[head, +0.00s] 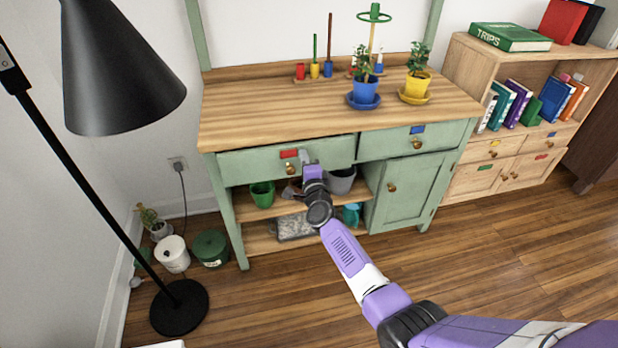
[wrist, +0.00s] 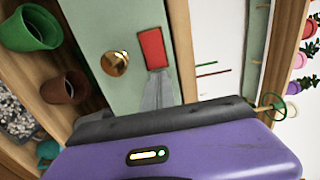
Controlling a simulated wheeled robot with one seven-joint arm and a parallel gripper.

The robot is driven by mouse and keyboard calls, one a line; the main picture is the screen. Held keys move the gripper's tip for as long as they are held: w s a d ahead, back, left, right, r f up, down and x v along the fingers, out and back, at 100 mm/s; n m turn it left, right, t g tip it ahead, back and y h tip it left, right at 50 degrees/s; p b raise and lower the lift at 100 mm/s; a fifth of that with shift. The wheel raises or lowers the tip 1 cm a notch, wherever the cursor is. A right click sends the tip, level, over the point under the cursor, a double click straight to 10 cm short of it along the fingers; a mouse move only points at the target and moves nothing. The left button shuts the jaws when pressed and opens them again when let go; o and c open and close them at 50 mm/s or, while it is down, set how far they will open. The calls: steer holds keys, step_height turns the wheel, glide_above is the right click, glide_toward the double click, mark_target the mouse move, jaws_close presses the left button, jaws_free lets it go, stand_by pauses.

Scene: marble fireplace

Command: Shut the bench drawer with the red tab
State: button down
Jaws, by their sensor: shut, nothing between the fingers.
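The green bench drawer (head: 240,167) with the red tab (head: 288,153) and a brass knob (head: 290,168) is the left one under the bench top. Its front looks nearly flush; I cannot tell whether a small gap remains. My gripper (head: 304,156) is shut and empty, with its fingertips at the drawer front just right of the tab and knob. In the wrist view the grey fingertips (wrist: 160,88) point at the drawer front (wrist: 95,15), beside the red tab (wrist: 152,48) and the knob (wrist: 115,63). Contact looks likely but is not clear.
The bench top (head: 270,115) holds potted plants and small coloured pegs. A blue-tab drawer (head: 440,138) is to the right, above a cupboard door (head: 410,190). Pots stand on the open shelf (head: 250,210) below. A black lamp (head: 120,75) stands at left; the floor (head: 500,260) at right is clear.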

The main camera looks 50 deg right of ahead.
steer(key=b+x, duration=0.1)
steer(key=x, duration=0.2)
steer(key=shift+f, duration=0.15)
steer(key=shift+w+d+r, duration=0.15)
steer(key=shift+w+r, duration=0.1)
steer(key=shift+r, duration=0.05)
